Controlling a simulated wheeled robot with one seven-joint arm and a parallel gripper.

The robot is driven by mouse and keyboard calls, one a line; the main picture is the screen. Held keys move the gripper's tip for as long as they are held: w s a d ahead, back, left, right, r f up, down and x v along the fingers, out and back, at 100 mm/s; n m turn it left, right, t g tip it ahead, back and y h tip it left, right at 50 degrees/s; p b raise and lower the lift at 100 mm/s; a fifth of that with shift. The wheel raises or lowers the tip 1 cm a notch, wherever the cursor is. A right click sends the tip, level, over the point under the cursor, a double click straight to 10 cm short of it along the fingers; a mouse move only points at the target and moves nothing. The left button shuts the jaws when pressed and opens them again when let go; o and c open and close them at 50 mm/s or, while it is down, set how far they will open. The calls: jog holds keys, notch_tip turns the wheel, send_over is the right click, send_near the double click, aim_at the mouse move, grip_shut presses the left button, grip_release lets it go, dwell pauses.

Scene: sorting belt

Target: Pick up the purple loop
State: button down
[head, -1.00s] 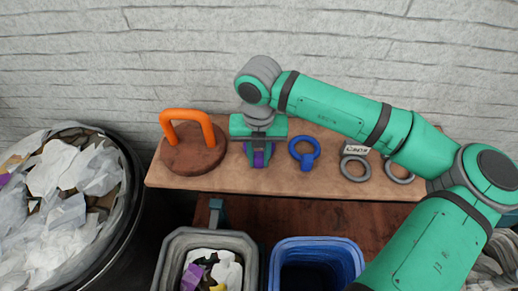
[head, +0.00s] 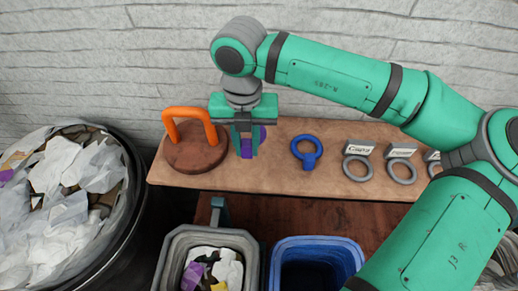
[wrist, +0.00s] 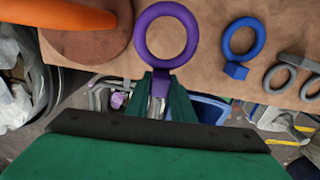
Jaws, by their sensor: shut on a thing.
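The purple loop (wrist: 166,35) is a ring with a block-shaped tab. In the wrist view its tab sits between the two fingers of my gripper (wrist: 161,104), which is shut on it. In the head view my gripper (head: 246,150) hangs above the shelf, just right of the orange handle, and the fingers hide most of the loop (head: 247,149). The loop appears raised off the wooden shelf (head: 270,180).
An orange handle (head: 188,117) on a round brown base stands close left of my gripper. A blue loop (head: 306,152) and several grey rings with labels lie to the right. Below are a grey bin (head: 170,262), a blue bin (head: 352,254) and a large rubbish bin (head: 138,200).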

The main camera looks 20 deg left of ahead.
jog(key=s+a+r, duration=0.5)
jog(key=s, duration=0.3)
jog(key=shift+a, duration=0.3)
jog(key=shift+s, duration=0.1)
